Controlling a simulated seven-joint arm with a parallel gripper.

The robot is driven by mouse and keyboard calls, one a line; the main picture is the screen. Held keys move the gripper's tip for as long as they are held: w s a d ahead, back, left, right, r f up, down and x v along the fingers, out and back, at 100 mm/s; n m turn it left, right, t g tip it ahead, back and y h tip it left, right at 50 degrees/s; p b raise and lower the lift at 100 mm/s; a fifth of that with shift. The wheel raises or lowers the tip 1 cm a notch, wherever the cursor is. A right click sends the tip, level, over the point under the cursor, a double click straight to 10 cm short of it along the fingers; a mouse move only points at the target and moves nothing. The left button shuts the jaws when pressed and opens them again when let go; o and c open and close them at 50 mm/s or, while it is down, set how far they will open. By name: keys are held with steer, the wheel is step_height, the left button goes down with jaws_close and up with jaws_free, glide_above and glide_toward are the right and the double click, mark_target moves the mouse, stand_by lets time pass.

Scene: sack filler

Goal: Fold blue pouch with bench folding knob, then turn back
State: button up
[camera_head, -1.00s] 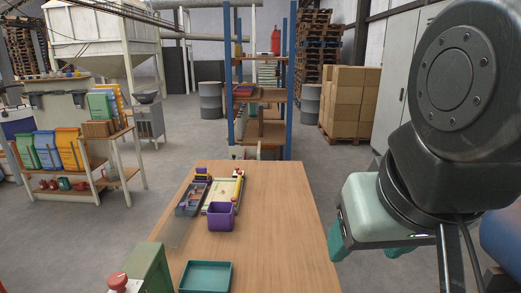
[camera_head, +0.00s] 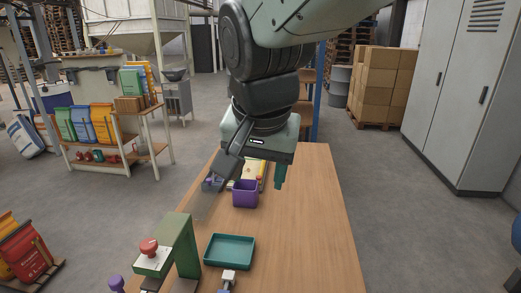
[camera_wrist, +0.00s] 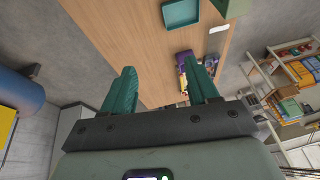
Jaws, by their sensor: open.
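My gripper (camera_wrist: 160,68) is open and empty, its teal fingers apart above the far part of the wooden bench (camera_head: 310,220). In the head view one finger hangs right of the purple bin (camera_head: 245,195); the other is hidden. A pale board with a yellow bar (camera_head: 262,168) lies behind the bin, partly covered by my gripper. A blue pouch (camera_head: 102,124) stands among green and orange ones on the left rack. No pouch on the bench can be made out. A red knob (camera_head: 149,246) tops the green bench device; which knob is for folding I cannot tell.
A teal tray (camera_head: 230,251) lies at the near bench, right of the green device. A purple knob (camera_head: 117,284) shows at the bottom edge. The bench's right half is clear.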

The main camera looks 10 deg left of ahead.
steer(key=a+f+g, duration=0.1)
steer(key=a+f, duration=0.4)
steer(key=a, duration=0.7)
steer(key=s+a+f+n+g, duration=0.1)
steer(key=s+a+f+n, duration=0.1)
steer(key=s+a+f, duration=0.4)
steer(key=s+a+f+n+g, duration=0.15)
steer(key=a+f, duration=0.25)
steer(key=a, duration=0.4)
steer(key=s+a+f+n+h, duration=0.1)
steer(key=s+a+f+n, duration=0.1)
steer(key=s+a+f, duration=0.4)
steer(key=shift+m+g, duration=0.25)
steer(key=shift+g, duration=0.1)
steer(key=f, duration=0.3)
steer(key=d+f, duration=0.1)
steer(key=f, duration=0.3)
steer(key=s+f, duration=0.1)
steer(key=f, duration=0.2)
steer(key=shift+d+f, duration=0.2)
steer(key=shift+f, duration=0.05)
steer(key=c, duration=1)
